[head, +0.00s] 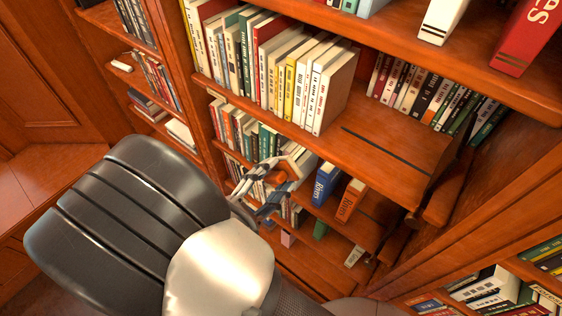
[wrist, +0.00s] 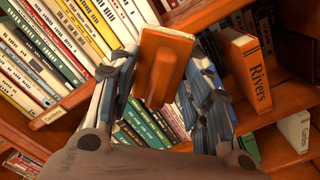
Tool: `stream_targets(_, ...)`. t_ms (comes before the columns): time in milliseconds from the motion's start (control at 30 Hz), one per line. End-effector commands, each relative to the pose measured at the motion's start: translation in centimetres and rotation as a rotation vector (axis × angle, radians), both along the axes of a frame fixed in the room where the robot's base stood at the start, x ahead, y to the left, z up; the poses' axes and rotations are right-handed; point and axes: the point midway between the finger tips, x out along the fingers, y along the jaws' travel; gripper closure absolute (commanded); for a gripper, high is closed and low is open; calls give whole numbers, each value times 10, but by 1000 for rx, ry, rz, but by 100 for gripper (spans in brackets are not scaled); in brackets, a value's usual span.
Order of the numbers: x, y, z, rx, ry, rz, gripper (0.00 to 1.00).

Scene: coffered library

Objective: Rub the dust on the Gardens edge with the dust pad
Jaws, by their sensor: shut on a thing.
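My gripper (wrist: 160,78) is shut on an orange-brown block with a handle, which I take to be the dust pad (wrist: 166,48). A pale layer shows along the pad's upper edge. The pad is in front of the shelves; whether it touches anything I cannot tell. In the wrist view a shelf edge with a small label reading Gardens (wrist: 50,116) is at the left, below a row of books. A second pale piece reading Gardens (wrist: 295,131) is at the lower right. In the head view my gripper (head: 280,183) is beside the lower shelves. I cannot make out dust.
An orange book reading Rivers (wrist: 246,72) stands right of my gripper; it also shows in the head view (head: 351,200) beside a blue book (head: 325,184). Rows of books (head: 285,80) fill the shelf above. That shelf's right part (head: 400,165) is bare, with a dark strip.

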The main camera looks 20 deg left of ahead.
Motion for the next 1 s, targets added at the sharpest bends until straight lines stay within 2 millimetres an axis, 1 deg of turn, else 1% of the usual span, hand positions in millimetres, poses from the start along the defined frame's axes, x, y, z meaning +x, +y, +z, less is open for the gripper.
stream_targets(300, 30, -14, 0, -1, -1, -6, 74)
stream_targets(500, 45, -20, 0, -1, 0, -4, 74)
stream_targets(700, 52, -22, -1, 0, 0, -1, 74)
stream_targets(1000, 53, -22, -1, 0, 0, -1, 74)
